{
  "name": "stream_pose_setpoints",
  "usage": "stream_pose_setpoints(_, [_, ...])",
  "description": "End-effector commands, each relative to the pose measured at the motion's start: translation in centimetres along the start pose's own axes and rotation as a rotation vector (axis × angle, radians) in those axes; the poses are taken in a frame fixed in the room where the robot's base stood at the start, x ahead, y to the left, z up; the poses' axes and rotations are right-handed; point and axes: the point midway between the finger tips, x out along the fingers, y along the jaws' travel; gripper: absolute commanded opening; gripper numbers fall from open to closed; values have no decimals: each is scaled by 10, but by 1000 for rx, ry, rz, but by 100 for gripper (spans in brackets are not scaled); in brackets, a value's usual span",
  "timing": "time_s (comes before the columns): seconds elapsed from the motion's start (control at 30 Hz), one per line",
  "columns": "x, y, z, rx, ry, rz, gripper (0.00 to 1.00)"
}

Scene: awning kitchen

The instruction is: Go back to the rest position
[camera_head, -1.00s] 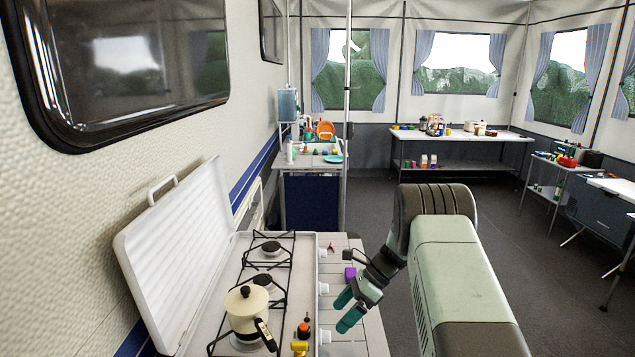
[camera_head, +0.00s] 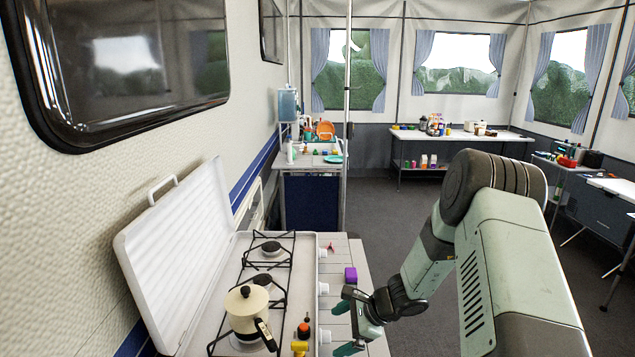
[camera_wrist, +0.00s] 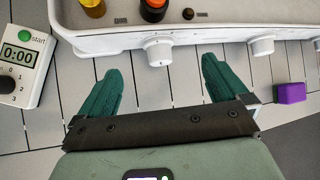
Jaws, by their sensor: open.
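My gripper (camera_head: 345,327) is open and empty, with teal fingers apart, over the slatted counter to the right of the stove. In the wrist view my gripper (camera_wrist: 162,88) shows its two fingers spread, with only bare counter and a stove knob (camera_wrist: 158,50) beyond them. My arm reaches in from the lower right in the head view.
A stove (camera_head: 302,260) with its white lid up carries a cream pot (camera_head: 246,308). A purple block (camera_head: 351,274) lies on the counter close to my gripper. A white timer (camera_wrist: 22,62) shows at the wrist view's left. Floor (camera_head: 385,210) beyond is clear.

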Motion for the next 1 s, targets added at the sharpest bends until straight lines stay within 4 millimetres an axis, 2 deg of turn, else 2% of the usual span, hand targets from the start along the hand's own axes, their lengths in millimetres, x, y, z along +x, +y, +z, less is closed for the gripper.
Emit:
stream_pose_setpoints(0.1, [17,1,0,1,-1,2,100])
stream_pose_setpoints(0.3, [34,0,0,1,-1,1,100])
stream_pose_setpoints(0.7, [39,0,0,1,-1,0,100])
stream_pose_setpoints(1.0, [39,0,0,1,-1,0,54])
